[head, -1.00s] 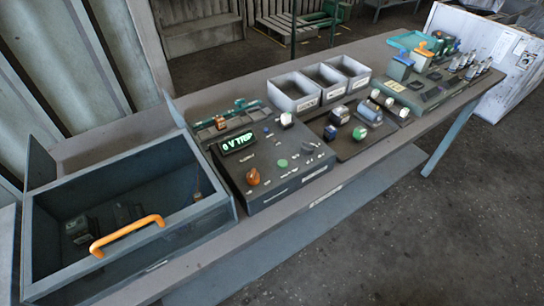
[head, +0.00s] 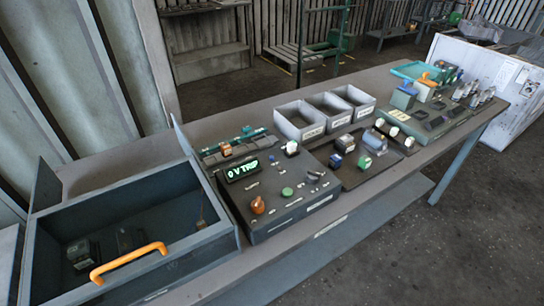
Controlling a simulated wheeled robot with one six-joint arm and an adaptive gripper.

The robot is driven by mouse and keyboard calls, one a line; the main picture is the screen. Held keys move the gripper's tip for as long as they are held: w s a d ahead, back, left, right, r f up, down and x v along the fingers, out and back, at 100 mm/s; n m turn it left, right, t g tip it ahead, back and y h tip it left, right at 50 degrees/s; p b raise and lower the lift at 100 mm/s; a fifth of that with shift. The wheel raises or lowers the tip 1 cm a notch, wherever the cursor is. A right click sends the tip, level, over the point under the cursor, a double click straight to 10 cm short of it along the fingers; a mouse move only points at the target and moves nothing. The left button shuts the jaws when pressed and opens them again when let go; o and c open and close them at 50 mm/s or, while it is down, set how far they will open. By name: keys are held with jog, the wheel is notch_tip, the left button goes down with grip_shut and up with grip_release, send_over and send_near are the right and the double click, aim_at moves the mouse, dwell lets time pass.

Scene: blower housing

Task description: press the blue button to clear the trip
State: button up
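A dark control box (head: 285,215) stands on the bench, left of the middle of the head view. Its display (head: 243,170) reads "0 V TRIP" in green letters. A small bluish button (head: 272,158) seems to sit right of the display, but it is too small to be sure of. An orange knob (head: 257,205) and a green round button (head: 287,192) are on the sloped panel, with small switches to the right. A white knob (head: 291,148) is at the box's back right corner. My gripper is not in view.
A grey open bin with an orange handle (head: 128,262) stands left of the box. Three pale trays (head: 299,122) are behind it. A dark mat (head: 350,181) with several small blocks lies to the right. Floor in front of the bench (head: 330,232) is clear.

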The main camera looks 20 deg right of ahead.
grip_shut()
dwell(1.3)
